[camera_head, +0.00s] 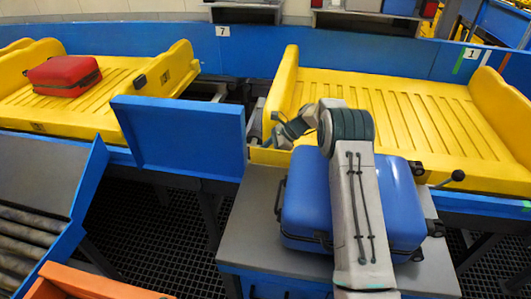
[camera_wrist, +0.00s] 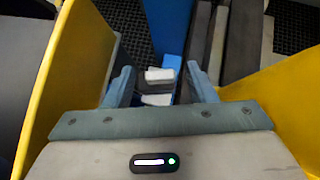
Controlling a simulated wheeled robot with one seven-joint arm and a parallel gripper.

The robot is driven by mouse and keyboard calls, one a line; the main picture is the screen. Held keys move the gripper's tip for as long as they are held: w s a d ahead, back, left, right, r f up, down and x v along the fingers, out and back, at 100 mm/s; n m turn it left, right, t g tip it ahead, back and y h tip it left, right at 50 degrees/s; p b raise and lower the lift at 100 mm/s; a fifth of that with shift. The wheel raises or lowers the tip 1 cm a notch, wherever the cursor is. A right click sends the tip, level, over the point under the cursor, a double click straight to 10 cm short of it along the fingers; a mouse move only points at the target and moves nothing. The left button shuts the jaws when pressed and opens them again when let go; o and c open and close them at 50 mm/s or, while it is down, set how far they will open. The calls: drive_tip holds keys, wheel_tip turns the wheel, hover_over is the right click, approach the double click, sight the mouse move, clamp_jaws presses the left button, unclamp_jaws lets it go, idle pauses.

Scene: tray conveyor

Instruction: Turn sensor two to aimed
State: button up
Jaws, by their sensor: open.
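My gripper (camera_wrist: 160,70) is open in the wrist view, its two blue-grey fingers spread apart. White blocks (camera_wrist: 159,75) show between the fingers beside a blue rail; they may be a sensor, but no label or aim can be read. They look apart from both fingers. In the head view my gripper (camera_head: 277,138) is at the gap between the two yellow trays, by the near left corner of the right tray (camera_head: 425,120). My arm partly hides that spot. I cannot tell which part is sensor two.
A blue suitcase (camera_head: 304,200) lies on a grey table (camera_head: 250,215) under my arm. A blue panel (camera_head: 180,138) stands left of my gripper. A red suitcase (camera_head: 64,75) lies in the left yellow tray (camera_head: 165,72). A ball-knobbed lever (camera_head: 457,176) sticks out right of the blue suitcase.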

drive_tip(key=s+b+v, duration=0.1)
drive_tip(key=v, duration=1.2)
drive_tip(key=shift+w+d+r+b, duration=0.25)
drive_tip(key=shift+w+b, duration=0.05)
drive_tip(key=shift+w, duration=0.25)
drive_tip(key=shift+c, duration=0.3)
drive_tip(key=shift+a, duration=0.1)
drive_tip(key=c, duration=0.3)
drive_tip(key=s+a+r+n+h+p, duration=0.2)
drive_tip(key=a+r+n+h+p, duration=0.25)
drive_tip(key=a+n+h, duration=0.95)
drive_tip(key=shift+c, duration=0.2)
drive_tip(key=d+f+n+y, duration=0.1)
drive_tip(key=f, duration=0.3)
drive_tip(key=d+f+n+y, duration=0.1)
drive_tip(key=f+y, duration=0.1)
drive_tip(key=f, duration=0.3)
drive_tip(key=d+f+n+y+p, duration=0.1)
drive_tip(key=f+n+y, duration=0.1)
drive_tip(key=f, duration=0.2)
drive_tip(key=shift+s+d+f+t, duration=0.1)
drive_tip(key=shift+d+f+t, duration=0.2)
drive_tip(key=shift+t, duration=0.1)
drive_tip(key=shift+a, duration=0.1)
clamp_jaws()
